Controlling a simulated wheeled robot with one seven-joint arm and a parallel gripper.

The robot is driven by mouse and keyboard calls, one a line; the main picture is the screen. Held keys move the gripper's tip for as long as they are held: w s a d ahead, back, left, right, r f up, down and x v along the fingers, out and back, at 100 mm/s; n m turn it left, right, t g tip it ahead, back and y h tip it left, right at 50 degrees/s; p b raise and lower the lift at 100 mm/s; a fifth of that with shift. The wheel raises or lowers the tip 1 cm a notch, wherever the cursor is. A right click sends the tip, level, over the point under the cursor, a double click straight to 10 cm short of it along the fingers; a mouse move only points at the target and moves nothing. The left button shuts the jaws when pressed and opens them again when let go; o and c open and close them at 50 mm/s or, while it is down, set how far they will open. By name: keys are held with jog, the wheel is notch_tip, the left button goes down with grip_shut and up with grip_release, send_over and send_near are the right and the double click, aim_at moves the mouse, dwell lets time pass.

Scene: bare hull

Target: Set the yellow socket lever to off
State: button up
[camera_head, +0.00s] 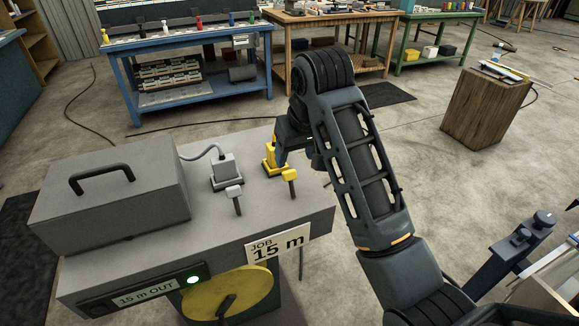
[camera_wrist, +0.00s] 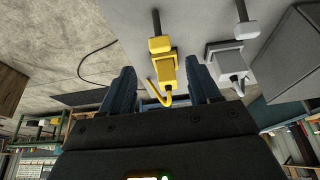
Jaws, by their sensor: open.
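The yellow socket (camera_head: 269,157) stands on the grey bench top, partly hidden behind my gripper. Its yellow lever (camera_head: 290,174) has a block-like knob on a dark stem, in front of the socket and apart from it. In the wrist view the yellow socket (camera_wrist: 167,70) shows between my fingers, with a short bent yellow cable, and the lever knob (camera_wrist: 158,46) lies beyond the fingertips. I cannot tell whether the lever is at on or off. My gripper (camera_wrist: 160,67) is open and holds nothing; in the head view my gripper (camera_head: 284,155) is beside the yellow socket.
A grey socket (camera_head: 226,172) with a cabled plug and its own grey lever (camera_head: 235,191) stand to the left. A grey box (camera_head: 110,200) with a black handle fills the bench's left.

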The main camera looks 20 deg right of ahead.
aim_at(290, 171)
jog(key=shift+p+x, duration=0.45)
jog(key=shift+x, duration=3.4)
grip_shut()
